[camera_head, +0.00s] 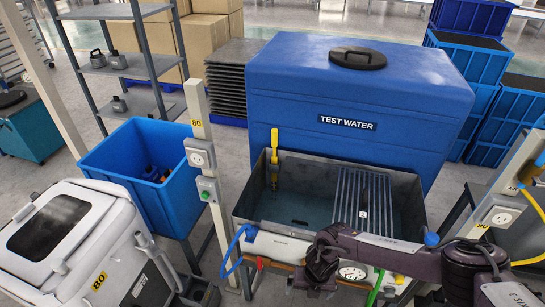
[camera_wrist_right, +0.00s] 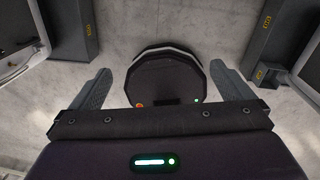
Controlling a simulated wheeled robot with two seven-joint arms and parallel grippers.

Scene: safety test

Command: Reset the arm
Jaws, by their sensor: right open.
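My right arm comes in from the right in the head view and reaches across the front of the metal water tank (camera_head: 300,215). Its end, with my right gripper (camera_head: 318,268), hangs in front of the tank's front rim; the fingers are hard to make out there. In the right wrist view my right gripper (camera_wrist_right: 160,70) has its two grey fingers wide apart. Nothing is held between them, and the pale floor (camera_wrist_right: 205,30) shows beyond. My left arm and left gripper are not in view.
A blue "TEST WATER" container (camera_head: 350,90) stands behind the tank. A post with a socket (camera_head: 200,152) stands at its left, a socket post (camera_head: 500,215) at its right. A blue bin (camera_head: 130,150) and a white-grey machine (camera_head: 70,245) fill the left.

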